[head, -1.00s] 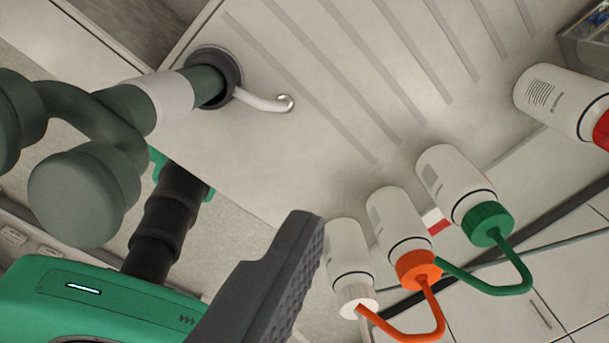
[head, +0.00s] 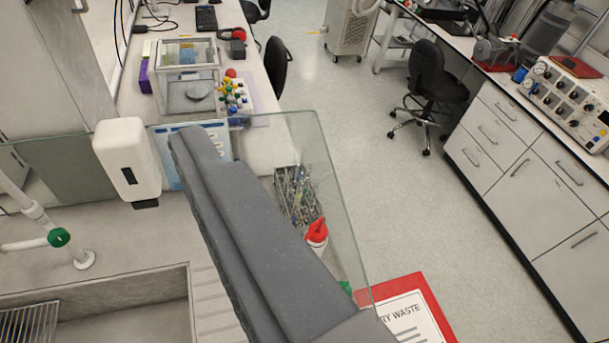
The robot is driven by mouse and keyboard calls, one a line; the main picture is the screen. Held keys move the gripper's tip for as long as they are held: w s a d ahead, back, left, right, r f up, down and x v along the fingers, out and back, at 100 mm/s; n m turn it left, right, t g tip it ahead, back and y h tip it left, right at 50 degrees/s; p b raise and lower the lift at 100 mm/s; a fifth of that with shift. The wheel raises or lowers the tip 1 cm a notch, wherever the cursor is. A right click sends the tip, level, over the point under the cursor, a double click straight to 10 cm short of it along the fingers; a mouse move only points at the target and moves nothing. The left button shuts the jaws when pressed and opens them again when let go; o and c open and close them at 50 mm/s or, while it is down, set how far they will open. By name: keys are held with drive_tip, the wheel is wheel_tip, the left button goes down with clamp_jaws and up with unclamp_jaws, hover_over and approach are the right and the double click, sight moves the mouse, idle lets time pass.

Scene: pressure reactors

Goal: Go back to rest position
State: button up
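My gripper (head: 200,145) reaches from the bottom middle up to the left of centre as a long dark grey shape. Its tip shows in front of the glass screen, near the white dispenser. No object shows at its tip. The view does not clearly separate two fingers, so I cannot tell whether it is open or shut. It covers part of the sink bench and the glass screen.
A glass screen (head: 325,170) stands at the bench end by a white dispenser (head: 128,160). A sink (head: 120,300) is lower left. A red-capped bottle (head: 316,240) stands behind the screen. A black chair (head: 432,80) and drawer cabinets (head: 515,150) flank clear floor (head: 400,190).

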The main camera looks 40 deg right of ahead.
drive_tip(key=shift+r, duration=0.2)
drive_tip(key=shift+s, duration=0.1)
wheel_tip(320, 180, down, 12)
drive_tip(key=b, duration=1.1)
drive_tip(key=shift+r, duration=0.25)
